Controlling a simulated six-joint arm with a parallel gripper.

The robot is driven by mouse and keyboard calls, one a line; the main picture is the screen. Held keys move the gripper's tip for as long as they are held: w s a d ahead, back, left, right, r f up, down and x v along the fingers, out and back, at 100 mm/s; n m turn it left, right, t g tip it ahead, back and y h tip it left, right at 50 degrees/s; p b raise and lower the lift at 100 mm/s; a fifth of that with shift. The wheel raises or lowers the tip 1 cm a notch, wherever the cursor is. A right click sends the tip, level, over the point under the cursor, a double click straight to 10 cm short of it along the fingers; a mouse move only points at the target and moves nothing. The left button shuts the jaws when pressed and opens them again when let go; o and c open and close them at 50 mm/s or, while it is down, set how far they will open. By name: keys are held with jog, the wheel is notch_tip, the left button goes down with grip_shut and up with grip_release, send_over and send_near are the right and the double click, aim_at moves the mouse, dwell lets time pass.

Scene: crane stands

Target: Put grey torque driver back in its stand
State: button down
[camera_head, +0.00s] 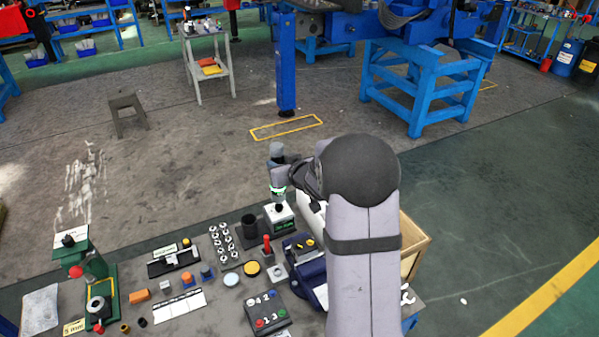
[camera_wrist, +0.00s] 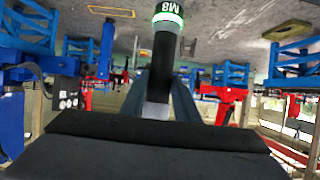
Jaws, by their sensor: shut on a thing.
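The grey torque driver (camera_head: 278,174) hangs roughly upright in the head view, with a grey top and a glowing green band low on it. In the wrist view the driver (camera_wrist: 162,62) shows a dark body, a green band and the label M8. My gripper (camera_head: 285,164) is shut on the driver's upper part; my dark arm link covers part of the gripper. A small block with a white and green front (camera_head: 280,217), which looks like the stand, sits directly below the driver. I cannot tell whether the driver's lower end touches or enters it.
A black cup (camera_head: 249,226) stands left of the block, and a red-handled tool (camera_head: 267,245) stands in front. Rows of small metal parts (camera_head: 222,240) lie further left. A button box (camera_head: 266,312) is at the front. A wooden crate (camera_head: 414,246) is at right, partly behind my arm.

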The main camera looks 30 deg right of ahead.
jog(key=w+a+f+n+y+p, duration=0.2)
jog(key=w+a+f+n+y, duration=0.1)
jog(key=w+a, duration=0.5)
jog(key=shift+w+f, duration=0.15)
jog(key=shift+w, duration=1.15)
jog(key=shift+p, duration=0.5)
jog(key=shift+f+b, duration=2.05)
jog(key=shift+f, duration=0.85)
jog(key=shift+d+r+n+g+y+p, duration=0.1)
jog(key=shift+n+g+y+p, duration=0.6)
jog(key=shift+p, duration=1.6)
jog(key=shift+d+n+y+p, duration=0.1)
jog(key=shift+n+y+p, duration=0.7)
jog(key=shift+y+p, duration=0.1)
jog(key=shift+f, duration=0.25)
